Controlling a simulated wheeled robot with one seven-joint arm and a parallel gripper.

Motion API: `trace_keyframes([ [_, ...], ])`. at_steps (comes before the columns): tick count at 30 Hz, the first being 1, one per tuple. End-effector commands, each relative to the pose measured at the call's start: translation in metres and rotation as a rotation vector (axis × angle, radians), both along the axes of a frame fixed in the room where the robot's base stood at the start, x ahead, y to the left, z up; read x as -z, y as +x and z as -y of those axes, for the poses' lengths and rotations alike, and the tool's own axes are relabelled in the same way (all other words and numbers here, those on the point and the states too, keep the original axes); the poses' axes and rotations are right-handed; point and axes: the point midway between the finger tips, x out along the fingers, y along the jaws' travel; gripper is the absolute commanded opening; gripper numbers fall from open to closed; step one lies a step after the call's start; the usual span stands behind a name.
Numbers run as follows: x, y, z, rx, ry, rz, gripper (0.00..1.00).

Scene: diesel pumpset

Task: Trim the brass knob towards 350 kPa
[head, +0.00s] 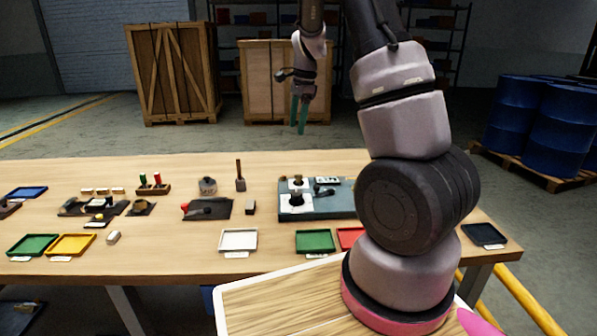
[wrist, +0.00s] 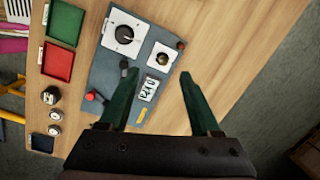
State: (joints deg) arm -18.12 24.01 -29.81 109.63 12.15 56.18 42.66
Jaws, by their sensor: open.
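The brass knob (wrist: 163,58) sits on a small white plate on a blue-grey panel (wrist: 103,72) in the wrist view. In the head view that panel (head: 318,213) lies on the bench, partly hidden behind my arm, and the small plate (head: 298,183) is on its far left part. A small display (wrist: 149,89) is beside the knob; I cannot read its figures surely. My gripper (head: 299,131) is open and empty, high above the bench. Its green fingers also show in the wrist view (wrist: 160,72), apart from the knob.
A larger white plate with a black dial (wrist: 124,34), a black lever (wrist: 124,68) and a red knob (wrist: 90,97) share the panel. A green tray (head: 315,241) and a white tray (head: 238,240) lie at the bench's near side. Wood right of the panel in the wrist view is clear.

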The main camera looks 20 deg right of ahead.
Motion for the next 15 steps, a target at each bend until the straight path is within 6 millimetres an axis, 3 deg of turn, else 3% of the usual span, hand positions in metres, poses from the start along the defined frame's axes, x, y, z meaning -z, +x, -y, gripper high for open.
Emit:
trace_keyframes([
  [1,0.021,0.010,0.003,0.038,-0.025,-0.032,0.64],
  [6,0.064,0.031,0.014,0.149,-0.090,-0.089,0.64],
  [15,0.092,0.039,0.019,0.199,-0.121,-0.110,0.64],
])
